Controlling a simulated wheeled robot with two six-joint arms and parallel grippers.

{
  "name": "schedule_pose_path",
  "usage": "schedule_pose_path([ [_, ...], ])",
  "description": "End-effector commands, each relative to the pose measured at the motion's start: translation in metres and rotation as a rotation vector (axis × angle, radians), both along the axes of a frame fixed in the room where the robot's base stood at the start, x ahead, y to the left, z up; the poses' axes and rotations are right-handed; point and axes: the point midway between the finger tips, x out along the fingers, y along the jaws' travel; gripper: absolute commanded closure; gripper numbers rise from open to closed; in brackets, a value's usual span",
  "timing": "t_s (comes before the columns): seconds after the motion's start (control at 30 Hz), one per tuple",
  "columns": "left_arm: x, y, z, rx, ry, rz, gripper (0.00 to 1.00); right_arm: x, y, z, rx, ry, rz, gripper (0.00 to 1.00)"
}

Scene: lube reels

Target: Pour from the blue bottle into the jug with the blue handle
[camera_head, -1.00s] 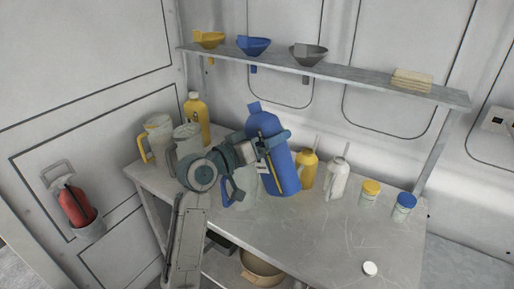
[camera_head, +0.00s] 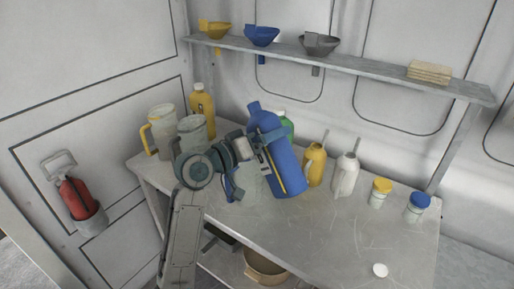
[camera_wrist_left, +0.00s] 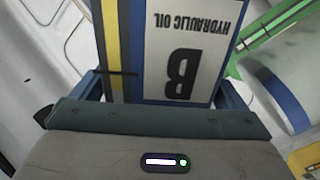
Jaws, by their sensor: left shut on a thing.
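The blue bottle (camera_head: 287,174) is held above the bench, tilted with its neck to the upper left. My left gripper (camera_head: 262,150) is shut around its body. In the left wrist view the bottle's label (camera_wrist_left: 185,50) reads "HYDRAULIC OIL B" upside down. The clear jug with the blue handle (camera_head: 252,186) stands on the bench below and left of the bottle, partly hidden by my gripper and the bottle. I see no liquid stream. My right gripper is not in view.
A yellow-handled jug (camera_head: 160,127), a grey jug (camera_head: 192,131) and a yellow bottle (camera_head: 202,107) stand at the left. A green bottle (camera_head: 287,122) is behind the blue one. Cans (camera_head: 315,165) and jars (camera_head: 381,192) stand right. The front right bench (camera_head: 335,240) is mostly clear.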

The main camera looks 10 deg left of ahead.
Motion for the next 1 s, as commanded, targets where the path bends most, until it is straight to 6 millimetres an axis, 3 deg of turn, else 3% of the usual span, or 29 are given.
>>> schedule_pose_path([
  [0.47, -0.001, -0.001, -0.003, -0.029, 0.022, -0.001, 0.55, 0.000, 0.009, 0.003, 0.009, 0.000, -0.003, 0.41],
  [0.67, -0.003, -0.002, -0.013, -0.088, 0.069, 0.000, 0.55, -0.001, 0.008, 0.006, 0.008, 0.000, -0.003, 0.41],
  [1.0, -0.003, -0.002, -0.013, -0.089, 0.070, 0.000, 0.55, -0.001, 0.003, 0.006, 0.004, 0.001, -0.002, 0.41],
])
